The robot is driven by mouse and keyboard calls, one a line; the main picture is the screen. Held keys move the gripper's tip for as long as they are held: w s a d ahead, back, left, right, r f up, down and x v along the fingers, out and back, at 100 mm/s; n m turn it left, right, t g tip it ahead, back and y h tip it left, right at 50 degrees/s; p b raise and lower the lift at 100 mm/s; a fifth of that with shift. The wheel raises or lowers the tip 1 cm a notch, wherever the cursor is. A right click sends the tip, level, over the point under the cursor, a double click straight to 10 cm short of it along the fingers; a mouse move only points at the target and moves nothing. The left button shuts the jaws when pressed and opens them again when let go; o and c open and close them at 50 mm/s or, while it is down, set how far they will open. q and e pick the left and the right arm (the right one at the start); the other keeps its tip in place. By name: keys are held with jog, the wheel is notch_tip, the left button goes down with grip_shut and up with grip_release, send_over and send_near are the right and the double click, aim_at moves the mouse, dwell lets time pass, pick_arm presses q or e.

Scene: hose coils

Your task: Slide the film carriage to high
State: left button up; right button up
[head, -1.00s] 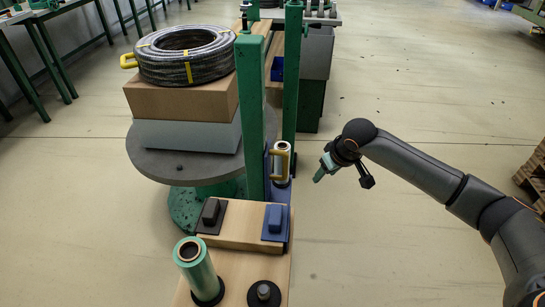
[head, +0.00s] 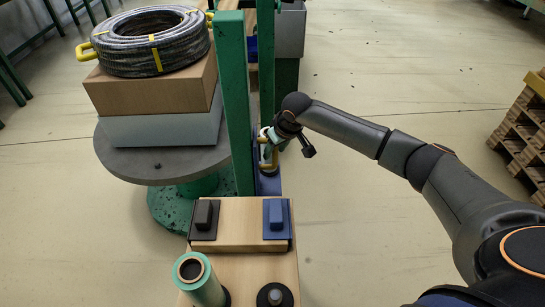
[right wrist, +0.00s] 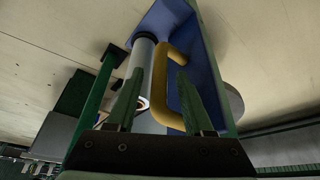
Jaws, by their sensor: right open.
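The film carriage (head: 268,184) is a blue bracket low on the green posts, bearing an upright pale film roll (right wrist: 145,56) and a yellow handle (head: 271,166). My right gripper (head: 267,142) is at the handle's upper part in the head view and covers some of the carriage. In the right wrist view, my right gripper (right wrist: 159,76) is open, its two green fingers on either side of the yellow handle (right wrist: 159,85). The jaws are not closed on it; whether a finger touches it I cannot tell. My left gripper is not in view.
A green post (head: 235,105) stands just left of the carriage. A round grey turntable (head: 150,169) bears stacked boxes (head: 150,95) and a hose coil (head: 150,42). A wooden bench (head: 238,264) with a green film roll (head: 200,280) is in front.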

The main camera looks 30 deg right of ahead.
jog(key=shift+b+x, duration=0.3)
jog(key=shift+x, duration=1.45)
grip_shut()
